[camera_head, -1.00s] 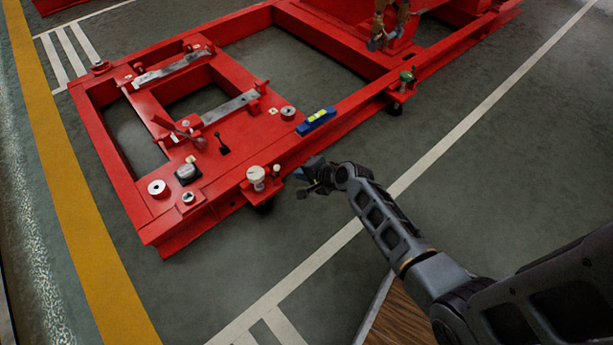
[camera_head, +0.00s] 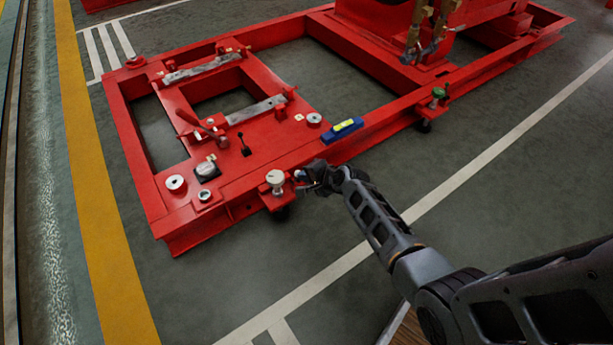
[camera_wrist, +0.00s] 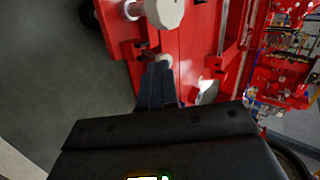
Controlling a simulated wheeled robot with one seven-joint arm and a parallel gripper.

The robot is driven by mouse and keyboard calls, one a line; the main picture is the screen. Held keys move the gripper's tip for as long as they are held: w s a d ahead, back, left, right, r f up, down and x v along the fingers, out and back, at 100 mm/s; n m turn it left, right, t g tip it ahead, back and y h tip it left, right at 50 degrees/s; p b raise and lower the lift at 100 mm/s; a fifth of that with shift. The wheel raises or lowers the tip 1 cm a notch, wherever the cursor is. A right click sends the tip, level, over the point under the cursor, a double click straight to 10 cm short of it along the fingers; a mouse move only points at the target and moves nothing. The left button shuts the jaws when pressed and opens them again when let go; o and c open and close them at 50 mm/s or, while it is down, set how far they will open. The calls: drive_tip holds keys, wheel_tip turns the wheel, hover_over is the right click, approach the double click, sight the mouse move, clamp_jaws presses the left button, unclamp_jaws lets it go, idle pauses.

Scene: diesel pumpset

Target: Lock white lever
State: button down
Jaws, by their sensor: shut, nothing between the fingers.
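A white, round-topped knob (camera_head: 275,180) stands on a small red bracket at the near edge of the red frame. It shows large at the top of the wrist view (camera_wrist: 165,12). A small whitish tip (camera_wrist: 163,61) lies just ahead of my fingers in the wrist view; I cannot tell whether they touch it or whether it is the lever's end. My gripper (camera_wrist: 160,78) is shut, its dark fingers together and empty. In the head view my gripper (camera_head: 304,180) is just right of the white knob, beside the bracket, partly hidden by my wrist.
The red pumpset frame (camera_head: 228,195) carries a black lever (camera_head: 245,147), a red-handled lever (camera_head: 207,132), a blue level (camera_head: 343,128) and several round fittings. A green-topped fitting (camera_head: 438,94) is farther right. Grey floor (camera_head: 470,235) is open on the near side.

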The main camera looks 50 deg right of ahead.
drive_tip(key=shift+r, duration=0.1)
drive_tip(key=shift+w+d+r+g+p, duration=0.15)
drive_tip(key=shift+w+g+p, duration=0.15)
drive_tip(key=shift+p, duration=0.55)
